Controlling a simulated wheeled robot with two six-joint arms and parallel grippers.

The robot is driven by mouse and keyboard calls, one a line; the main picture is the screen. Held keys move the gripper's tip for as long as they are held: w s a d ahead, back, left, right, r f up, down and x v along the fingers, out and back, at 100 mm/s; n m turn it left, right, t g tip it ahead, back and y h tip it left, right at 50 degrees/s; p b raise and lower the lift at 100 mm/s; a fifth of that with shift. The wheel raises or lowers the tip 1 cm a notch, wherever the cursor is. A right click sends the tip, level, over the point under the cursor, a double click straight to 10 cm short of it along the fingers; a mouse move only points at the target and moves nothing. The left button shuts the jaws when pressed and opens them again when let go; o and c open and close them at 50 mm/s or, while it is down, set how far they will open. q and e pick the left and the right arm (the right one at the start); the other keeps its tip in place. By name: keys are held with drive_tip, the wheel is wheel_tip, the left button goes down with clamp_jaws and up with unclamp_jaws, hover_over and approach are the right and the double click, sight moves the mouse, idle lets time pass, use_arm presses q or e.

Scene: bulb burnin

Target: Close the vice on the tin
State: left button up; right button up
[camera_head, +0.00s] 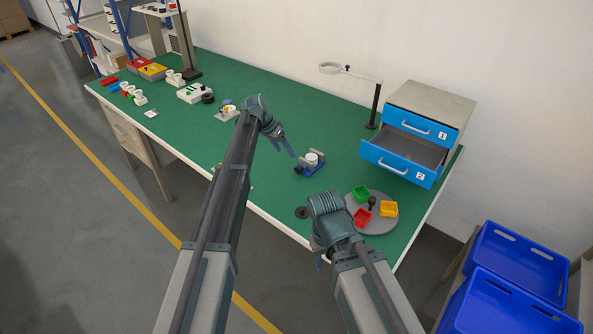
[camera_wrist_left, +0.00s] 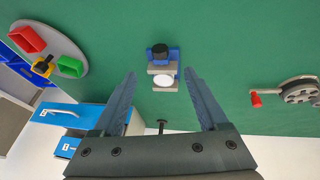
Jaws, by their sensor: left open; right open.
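The small vice (camera_head: 311,168) has a blue base, grey jaws and a dark knob; it stands on the green bench. The white round tin (camera_head: 312,157) sits between its jaws. In the left wrist view the vice (camera_wrist_left: 163,69) is ahead, with the tin (camera_wrist_left: 164,79) between the two grey jaws; I cannot tell whether both jaws touch it. My left gripper (camera_head: 283,146) is open and empty, above the bench to the left of the vice. Its fingers (camera_wrist_left: 159,78) also show in the left wrist view. My right gripper (camera_head: 321,257) is at the bench's front edge, partly hidden by its own wrist.
A grey round tray (camera_head: 379,225) with red, green and yellow bins lies right of the vice. A reel with a red handle (camera_wrist_left: 298,92) shows in the left wrist view.

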sight(297, 169)
use_arm(q)
drive_tip(key=b+x, duration=1.1)
drive_tip(key=x, duration=0.2)
drive_tip(key=shift+f+b, duration=0.2)
drive_tip(key=shift+b, duration=0.15)
drive_tip(key=shift+d, duration=0.1)
drive_tip(key=shift+r, duration=0.1)
drive_tip(key=shift+c, duration=0.2)
clamp_jaws()
